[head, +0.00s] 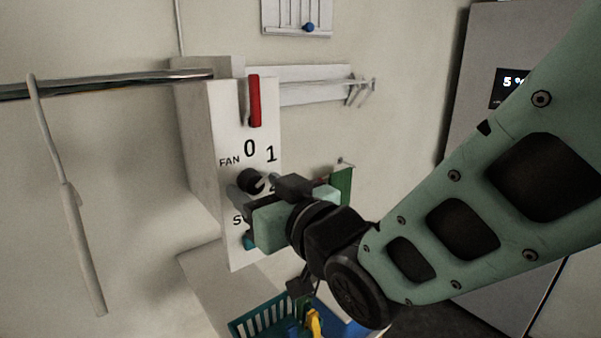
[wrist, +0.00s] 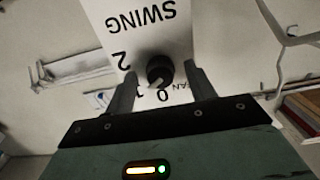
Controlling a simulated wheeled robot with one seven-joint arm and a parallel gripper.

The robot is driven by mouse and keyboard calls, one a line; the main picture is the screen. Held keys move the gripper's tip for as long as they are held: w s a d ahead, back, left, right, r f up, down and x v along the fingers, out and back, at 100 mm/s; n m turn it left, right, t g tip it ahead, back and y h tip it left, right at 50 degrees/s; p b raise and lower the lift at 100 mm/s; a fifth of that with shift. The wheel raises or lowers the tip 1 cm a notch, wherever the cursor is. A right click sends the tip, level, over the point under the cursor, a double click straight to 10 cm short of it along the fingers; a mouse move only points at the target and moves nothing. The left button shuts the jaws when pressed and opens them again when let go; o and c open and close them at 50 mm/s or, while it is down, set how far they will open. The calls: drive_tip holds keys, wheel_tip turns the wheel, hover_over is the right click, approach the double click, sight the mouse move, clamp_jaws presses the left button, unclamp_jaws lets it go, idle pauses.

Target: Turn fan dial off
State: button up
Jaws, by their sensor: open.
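The fan dial (head: 249,180) is a black round knob on a white control panel (head: 228,125) marked FAN, 0, 1 and, lower down, SWING. In the wrist view the dial (wrist: 160,70) shows a light pointer mark that appears to face the 1 side, between 0 and 2; its exact setting is hard to tell. My gripper (head: 258,190) is at the panel, its fingers open. In the wrist view my gripper (wrist: 160,78) has one finger on each side of the dial, with visible gaps. Part of the SWING area is hidden behind my gripper in the head view.
A red lever (head: 254,101) is on the panel's upper part. A metal rail (head: 110,84) runs left, with a pale stick (head: 78,240) hanging from it. A wall rack (head: 315,88) is behind at right. A teal basket (head: 262,324) with colourful items stands below.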

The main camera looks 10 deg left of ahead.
drive_tip(key=shift+w+a, duration=0.2)
drive_tip(key=c, duration=1)
drive_tip(key=n+b, duration=0.3)
drive_tip(key=n, duration=0.2)
drive_tip(key=shift+d+f+b, duration=0.1)
drive_tip(key=shift+b, duration=0.3)
drive_tip(key=n+b, duration=0.3)
drive_tip(key=n, duration=0.3)
drive_tip(key=shift+n, duration=0.4)
drive_tip(key=shift+r, duration=0.2)
